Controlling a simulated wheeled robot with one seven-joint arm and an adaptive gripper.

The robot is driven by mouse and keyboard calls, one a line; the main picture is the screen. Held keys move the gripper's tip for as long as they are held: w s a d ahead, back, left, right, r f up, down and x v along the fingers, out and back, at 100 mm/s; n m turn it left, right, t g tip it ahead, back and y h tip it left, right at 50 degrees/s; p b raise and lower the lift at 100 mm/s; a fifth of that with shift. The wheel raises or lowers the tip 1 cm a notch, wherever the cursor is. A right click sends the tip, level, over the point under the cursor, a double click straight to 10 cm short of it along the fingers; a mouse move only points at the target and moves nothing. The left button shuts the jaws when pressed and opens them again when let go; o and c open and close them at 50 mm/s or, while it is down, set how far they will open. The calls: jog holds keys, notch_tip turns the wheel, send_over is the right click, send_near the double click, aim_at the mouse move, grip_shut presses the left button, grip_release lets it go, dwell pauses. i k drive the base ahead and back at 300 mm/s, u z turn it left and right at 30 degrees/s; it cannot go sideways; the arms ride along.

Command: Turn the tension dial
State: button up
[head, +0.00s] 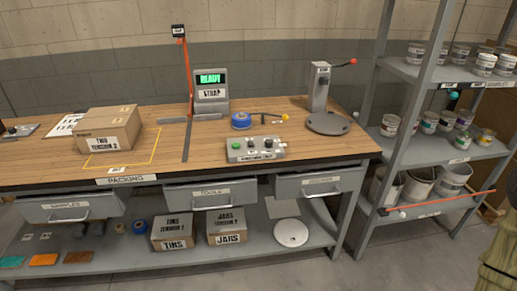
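A grey control box (256,151) sits near the front edge of the wooden bench, right of the middle. It has a green button (236,146) at its left and several small dark and light controls on top. One of these dark knobs may be the tension dial; its markings are too small to read. Behind the control box a strapping unit (210,91) shows green "READY" above the word "STRAP". My gripper is not in view.
A blue tape roll (241,120) and a yellow-ended tool (284,117) lie behind the control box. A press with a red-tipped lever (320,90) stands right. A shelf rack (470,148) with tins stands right.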

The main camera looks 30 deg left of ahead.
aim_at(269, 143)
jog(key=u, duration=1.1)
